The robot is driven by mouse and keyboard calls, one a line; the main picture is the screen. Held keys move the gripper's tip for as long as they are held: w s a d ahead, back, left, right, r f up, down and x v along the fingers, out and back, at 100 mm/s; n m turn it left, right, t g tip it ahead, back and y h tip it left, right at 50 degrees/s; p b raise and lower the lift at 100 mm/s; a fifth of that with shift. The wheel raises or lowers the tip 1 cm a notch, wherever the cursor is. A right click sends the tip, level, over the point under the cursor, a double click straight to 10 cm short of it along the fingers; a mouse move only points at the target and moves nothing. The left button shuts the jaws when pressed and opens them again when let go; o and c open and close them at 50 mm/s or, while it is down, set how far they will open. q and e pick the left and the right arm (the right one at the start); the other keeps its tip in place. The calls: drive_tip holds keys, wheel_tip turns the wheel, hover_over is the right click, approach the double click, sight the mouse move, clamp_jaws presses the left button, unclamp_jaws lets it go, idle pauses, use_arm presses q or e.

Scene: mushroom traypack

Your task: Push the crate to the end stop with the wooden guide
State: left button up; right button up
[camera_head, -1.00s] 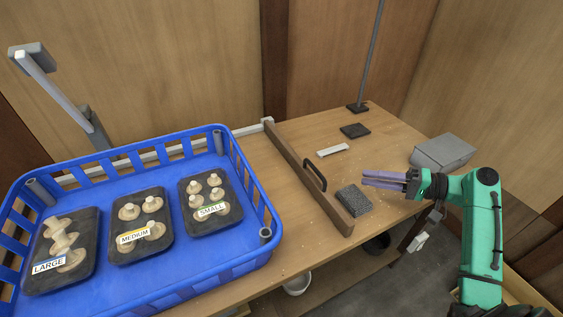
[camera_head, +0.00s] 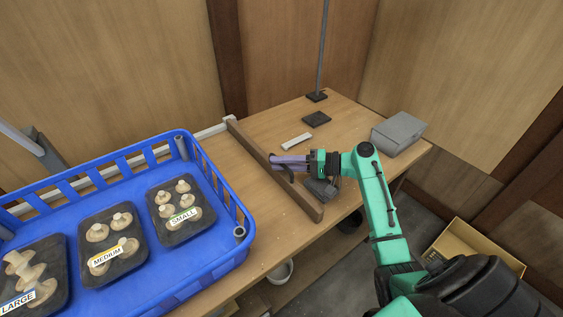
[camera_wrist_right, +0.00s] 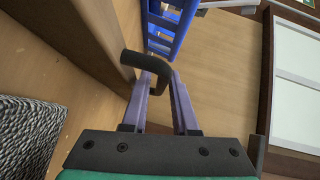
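The blue crate (camera_head: 217,257) stands on the table at the left, partly cut off by the left edge. It holds dark trays of mushrooms labelled LARGE, MEDIUM and SMALL. The wooden guide (camera_head: 258,152) lies across the table to the right of the crate, with a gap between them. My right gripper (camera_head: 277,165) is at the guide's black handle, which shows clearly in the right wrist view (camera_wrist_right: 143,62). Its purple fingers stand apart, with part of the handle between their tips; firm contact is not clear. My left gripper is out of view. I cannot make out the end stop.
A pale rail (camera_head: 210,131) runs behind the crate. Right of the guide are a white strip (camera_head: 296,141), a dark plate (camera_head: 316,119), a post on a base (camera_head: 317,96) and a grey box (camera_head: 398,133). A textured dark block (camera_wrist_right: 27,130) lies beside the guide.

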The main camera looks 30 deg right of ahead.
clamp_jaws()
idle(1.4)
